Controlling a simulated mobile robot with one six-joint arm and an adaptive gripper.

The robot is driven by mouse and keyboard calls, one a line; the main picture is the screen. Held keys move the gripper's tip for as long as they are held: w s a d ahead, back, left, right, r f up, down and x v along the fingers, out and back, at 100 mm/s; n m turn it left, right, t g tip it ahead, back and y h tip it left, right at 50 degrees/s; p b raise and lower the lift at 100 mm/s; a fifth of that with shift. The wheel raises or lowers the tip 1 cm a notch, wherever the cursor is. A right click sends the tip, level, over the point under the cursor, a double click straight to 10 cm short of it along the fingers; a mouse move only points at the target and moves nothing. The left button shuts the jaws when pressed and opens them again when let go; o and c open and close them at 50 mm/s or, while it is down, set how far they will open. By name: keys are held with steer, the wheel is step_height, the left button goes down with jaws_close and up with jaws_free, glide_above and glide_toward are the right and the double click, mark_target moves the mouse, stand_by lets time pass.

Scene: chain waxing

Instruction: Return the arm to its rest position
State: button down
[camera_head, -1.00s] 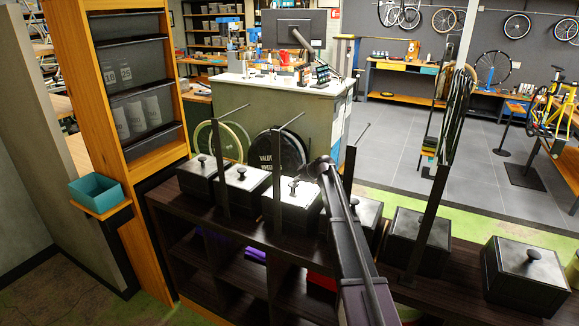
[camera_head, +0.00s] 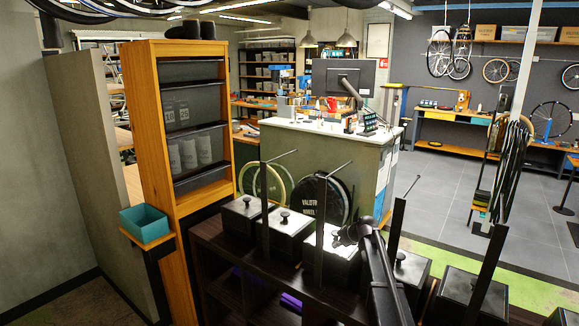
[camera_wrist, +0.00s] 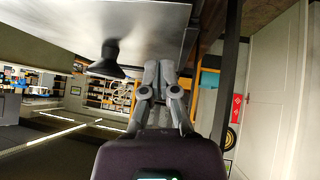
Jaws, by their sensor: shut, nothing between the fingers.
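My arm (camera_head: 385,280) reaches up from the bottom of the head view over a row of black boxes. Its far end lies in front of the third box, whose lid (camera_head: 322,236) is brightly lit. The fingers are too small and dark to make out there. In the wrist view my gripper (camera_wrist: 161,66) has its two grey fingers together, with nothing between them. A metal lid (camera_wrist: 150,22) with a black knob (camera_wrist: 108,62) shows close to the fingertips, upside down in the picture. I cannot tell whether they touch.
The dark shelf (camera_head: 215,250) carries the lidded boxes, with thin upright posts rising among them. An orange cabinet (camera_head: 160,130) with a teal bin (camera_head: 144,222) stands left. Behind are a green-grey counter (camera_head: 375,160) and wheels. Open grey floor (camera_head: 440,200) lies right.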

steer(key=s+f+m+g+h+b, duration=0.1)
steer(key=s+f+m+g, duration=0.1)
steer(key=s, duration=1.1)
steer(key=s+f+m+g+h+b, duration=0.1)
steer(key=s+m, duration=0.4)
steer(key=s, duration=0.9)
steer(key=s+f+m+g+h+b, duration=0.2)
steer(key=s+f+m+g+h, duration=0.1)
steer(key=s, duration=1.1)
step_height(320, 180, down, 3)
steer(key=shift+s+a+r+m, duration=0.2)
steer(key=shift+a+m, duration=0.25)
steer(key=shift+m, duration=0.05)
